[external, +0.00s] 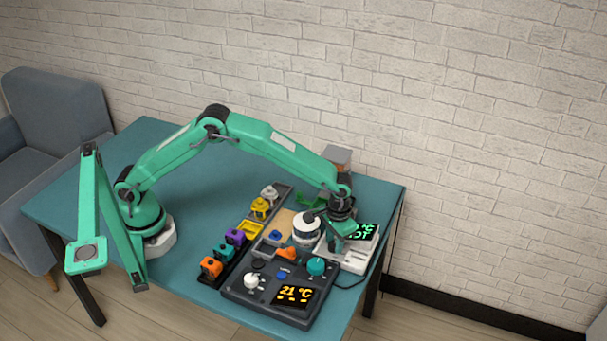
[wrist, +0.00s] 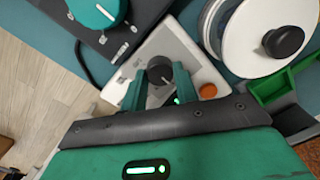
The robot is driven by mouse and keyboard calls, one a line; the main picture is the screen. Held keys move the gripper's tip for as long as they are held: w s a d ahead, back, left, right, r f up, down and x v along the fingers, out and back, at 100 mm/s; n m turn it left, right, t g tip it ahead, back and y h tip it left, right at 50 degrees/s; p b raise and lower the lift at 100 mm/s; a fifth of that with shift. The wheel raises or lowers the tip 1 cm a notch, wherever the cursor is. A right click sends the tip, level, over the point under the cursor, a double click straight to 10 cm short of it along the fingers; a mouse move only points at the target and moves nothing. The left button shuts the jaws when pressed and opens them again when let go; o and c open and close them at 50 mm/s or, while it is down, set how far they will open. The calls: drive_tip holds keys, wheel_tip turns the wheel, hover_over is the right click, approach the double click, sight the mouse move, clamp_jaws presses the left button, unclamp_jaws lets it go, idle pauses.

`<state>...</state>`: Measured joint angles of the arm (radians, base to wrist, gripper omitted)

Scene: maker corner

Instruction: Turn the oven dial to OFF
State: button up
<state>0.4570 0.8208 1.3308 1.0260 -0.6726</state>
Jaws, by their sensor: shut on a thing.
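A dark round dial (wrist: 160,70) with a white pointer line sits on a white unit (wrist: 180,42) in the wrist view. My gripper (wrist: 158,82) has its two green fingers on either side of the dial and is shut on it. In the external view the white unit (external: 359,263) stands at the right of the table, with a green lit display (external: 365,231) partly hidden by my gripper (external: 336,243). The dial itself is hidden there. I cannot read the dial's markings.
A white pot with a lid (external: 306,229) is close to my gripper. An orange button (wrist: 208,91) is beside the dial.

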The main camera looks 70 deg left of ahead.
drive_tip(key=shift+s+d, duration=0.1)
drive_tip(key=shift+d, duration=0.1)
drive_tip(key=o, duration=1)
drive_tip(key=shift+a, duration=0.1)
drive_tip(key=shift+r, duration=0.2)
wheel_tip(320, 180, up, 7)
drive_tip(key=shift+r, duration=0.15)
drive_tip(key=shift+r, duration=0.15)
